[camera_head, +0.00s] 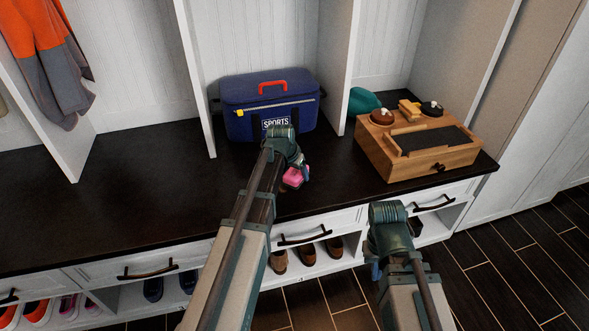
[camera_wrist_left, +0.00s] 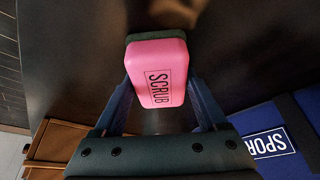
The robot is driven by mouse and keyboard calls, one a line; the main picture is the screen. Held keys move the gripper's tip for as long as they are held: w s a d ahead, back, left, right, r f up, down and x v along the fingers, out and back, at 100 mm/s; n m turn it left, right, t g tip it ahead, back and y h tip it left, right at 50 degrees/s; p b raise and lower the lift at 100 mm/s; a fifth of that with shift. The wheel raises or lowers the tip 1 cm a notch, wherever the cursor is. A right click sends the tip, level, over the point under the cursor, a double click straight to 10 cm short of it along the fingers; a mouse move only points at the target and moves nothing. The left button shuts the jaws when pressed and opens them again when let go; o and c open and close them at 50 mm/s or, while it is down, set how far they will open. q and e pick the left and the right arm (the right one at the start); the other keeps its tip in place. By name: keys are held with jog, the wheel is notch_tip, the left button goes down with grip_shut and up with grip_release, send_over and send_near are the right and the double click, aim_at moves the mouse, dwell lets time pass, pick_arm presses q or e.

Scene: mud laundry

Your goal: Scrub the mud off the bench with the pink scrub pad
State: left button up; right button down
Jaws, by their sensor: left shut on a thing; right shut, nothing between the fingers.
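The pink scrub pad (camera_head: 294,177) is held in my left gripper (camera_head: 302,173) over the dark bench top (camera_head: 150,190), in front of the blue sports bag. In the left wrist view the pad (camera_wrist_left: 158,72) is pink with the word SCRUB and a dark layer on its far side. The left gripper's fingers (camera_wrist_left: 165,108) close on its two sides. I cannot tell whether the pad touches the bench. No mud stands out on the visible bench top; the part behind my left arm is hidden. My right gripper (camera_head: 374,262) is shut and empty, low in front of the bench drawers.
The blue sports bag (camera_head: 250,100) stands at the back of the bench. A wooden shoe-care box (camera_head: 420,150) with brushes sits on the right, a teal object (camera_head: 363,100) behind it. White dividers (camera_head: 195,80) rise from the bench. The bench's left part is clear.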

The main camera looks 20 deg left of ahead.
aim_at(294, 187)
pick_arm(q)
jog(key=shift+s+d, duration=0.45)
jog(key=shift+s, duration=0.2)
jog(key=shift+s+d+f, duration=0.1)
jog(key=shift+s+d, duration=0.45)
jog(key=shift+s, duration=0.25)
jog(key=shift+s+d, duration=0.5)
jog(key=shift+s, duration=0.3)
jog(key=shift+s+a, duration=0.35)
jog(key=shift+a, duration=0.2)
jog(key=shift+s+a, duration=0.35)
jog(key=shift+a, duration=0.2)
jog(key=shift+w, duration=0.1)
